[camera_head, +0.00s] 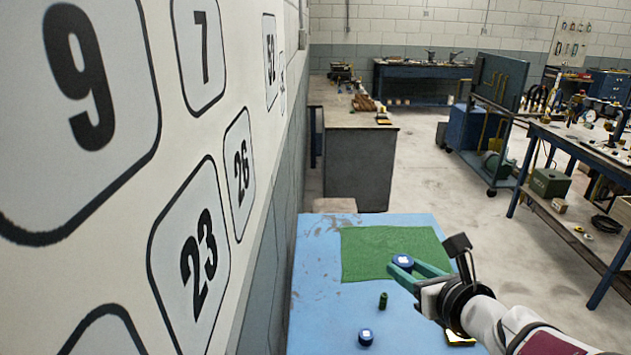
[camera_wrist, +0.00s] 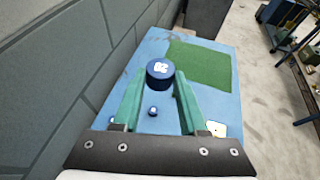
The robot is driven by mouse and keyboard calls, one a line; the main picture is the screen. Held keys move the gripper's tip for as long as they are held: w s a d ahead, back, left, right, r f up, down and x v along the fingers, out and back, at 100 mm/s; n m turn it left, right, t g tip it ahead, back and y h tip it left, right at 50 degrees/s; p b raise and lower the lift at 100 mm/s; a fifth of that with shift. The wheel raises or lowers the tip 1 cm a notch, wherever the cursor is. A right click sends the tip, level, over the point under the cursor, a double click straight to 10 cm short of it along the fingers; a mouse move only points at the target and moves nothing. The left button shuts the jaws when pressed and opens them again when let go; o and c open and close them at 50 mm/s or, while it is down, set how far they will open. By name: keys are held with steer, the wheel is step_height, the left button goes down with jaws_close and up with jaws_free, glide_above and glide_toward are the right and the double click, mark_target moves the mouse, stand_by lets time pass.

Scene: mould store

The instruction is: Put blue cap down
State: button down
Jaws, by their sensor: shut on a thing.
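My gripper (camera_head: 404,268) is shut on a blue cap (camera_head: 402,259) with a white mark on its top. The wrist view shows the same cap (camera_wrist: 160,71) between the tips of the two green fingers. The gripper and cap appear above the blue table (camera_head: 318,290); the exact height is hard to tell. In the head view, the cap overlaps the green mat (camera_head: 375,245).
A small dark green cylinder (camera_head: 383,300) stands between the mat and the second cap. A yellow-edged white item (camera_wrist: 217,129) lies on the right of the table, partly behind my arm in the head view. A numbered wall (camera_head: 135,180) runs along the left. The mat looks bare.

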steer(key=w+a+f+n+g+y, duration=0.1)
steer(key=w+f+n+y, duration=0.15)
steer(key=f, duration=0.35)
steer(key=w+f+n+y, duration=0.1)
steer(key=w+f, duration=0.3)
steer(key=f, duration=0.2)
steer(key=n+y, duration=0.1)
glide_above(323, 333)
steer(key=shift+g, duration=0.4)
step_height(323, 333, down, 15)
steer(key=shift+s, duration=0.15)
step_height(323, 333, down, 4)
steer(key=shift+a+f, duration=0.1)
steer(key=shift+f, duration=0.1)
steer(key=shift+c, duration=2.3)
jaws_free()
